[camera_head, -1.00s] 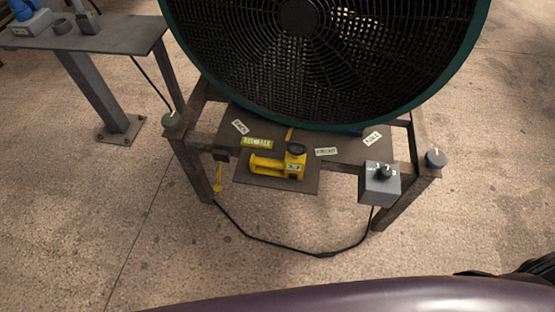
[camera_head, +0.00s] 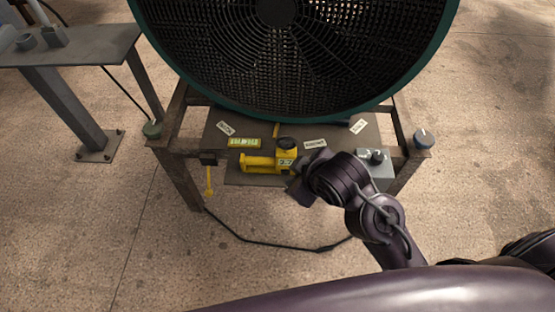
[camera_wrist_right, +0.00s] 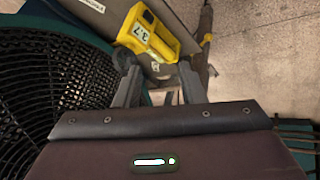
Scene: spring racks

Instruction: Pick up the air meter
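The yellow air meter (camera_head: 262,162), with a black round top and a small display reading about 3.7, lies on the shelf in front of the fan. In the right wrist view the air meter (camera_wrist_right: 150,36) is just beyond my fingertips. My right gripper (camera_head: 302,174) is at the right end of the meter, by its display. In the wrist view my right gripper (camera_wrist_right: 156,66) has its two fingers apart with nothing held between them. I cannot tell whether a finger touches the meter. My left gripper is in neither view.
A large green-rimmed fan (camera_head: 290,60) stands behind the meter on a metal stand (camera_head: 182,178). A grey control box (camera_head: 376,170) sits to the right, partly behind my right arm. A yellow tag (camera_head: 209,180) hangs at left. A grey table (camera_head: 80,48) is at upper left.

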